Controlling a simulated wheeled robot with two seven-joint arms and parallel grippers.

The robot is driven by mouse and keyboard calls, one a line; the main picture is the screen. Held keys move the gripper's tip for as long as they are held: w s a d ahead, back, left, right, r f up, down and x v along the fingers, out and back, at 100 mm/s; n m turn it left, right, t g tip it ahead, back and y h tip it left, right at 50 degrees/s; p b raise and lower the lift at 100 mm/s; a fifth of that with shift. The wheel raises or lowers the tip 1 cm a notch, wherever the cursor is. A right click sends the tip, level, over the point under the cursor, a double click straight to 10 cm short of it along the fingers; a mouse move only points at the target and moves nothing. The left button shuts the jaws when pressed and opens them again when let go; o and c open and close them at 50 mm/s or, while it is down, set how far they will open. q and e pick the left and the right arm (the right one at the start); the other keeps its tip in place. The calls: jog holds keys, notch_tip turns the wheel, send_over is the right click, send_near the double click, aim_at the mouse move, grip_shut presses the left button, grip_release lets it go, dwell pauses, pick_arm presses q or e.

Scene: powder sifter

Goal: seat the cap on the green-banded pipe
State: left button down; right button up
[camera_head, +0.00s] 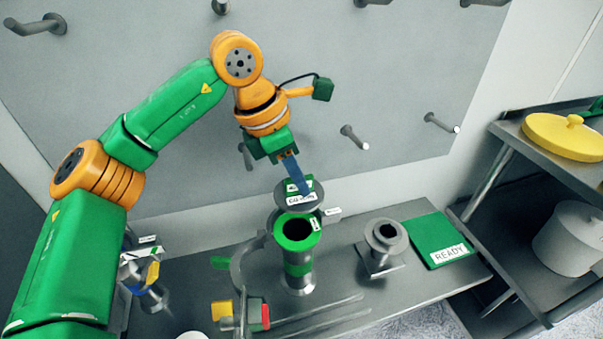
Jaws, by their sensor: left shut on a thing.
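The green-banded pipe (298,263) stands upright on the metal bench, with a green rim around its open dark mouth. The cap (287,202) is a grey disc with a green top patch and a white label. My left gripper (298,184) is shut on the cap and holds it just behind and above the pipe mouth in the picture. The cap does not cover the mouth. Whether the cap's edge touches the rim cannot be told. My right gripper is not in view.
A grey flanged fitting (386,240) stands to the right of the pipe, beside a green READY mat (441,241). A curved clamp (245,264) is close on the pipe's left. A shelf (540,290) with a yellow lid (565,137) and pot (573,240) is at right. Pegs stick out of the back wall.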

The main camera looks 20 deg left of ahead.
aim_at(291, 199)
pick_arm(q)
jog(key=s, duration=0.2)
jog(key=shift+s+r, duration=0.4)
jog(key=w+f+b, duration=0.1)
jog(key=f+b, duration=0.1)
jog(key=f, duration=0.1)
jog(key=shift+w, duration=0.35)
jog(key=f+b, duration=0.3)
jog(key=shift+s, duration=0.3)
jog(key=shift+w, duration=0.1)
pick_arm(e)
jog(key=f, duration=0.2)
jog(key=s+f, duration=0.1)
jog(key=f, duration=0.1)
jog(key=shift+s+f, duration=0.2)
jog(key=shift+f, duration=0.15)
pick_arm(q)
jog(key=shift+w, duration=0.1)
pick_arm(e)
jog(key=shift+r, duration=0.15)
pick_arm(q)
jog(key=shift+f, duration=0.25)
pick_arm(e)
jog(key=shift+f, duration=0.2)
pick_arm(q)
jog(key=shift+f, duration=0.3)
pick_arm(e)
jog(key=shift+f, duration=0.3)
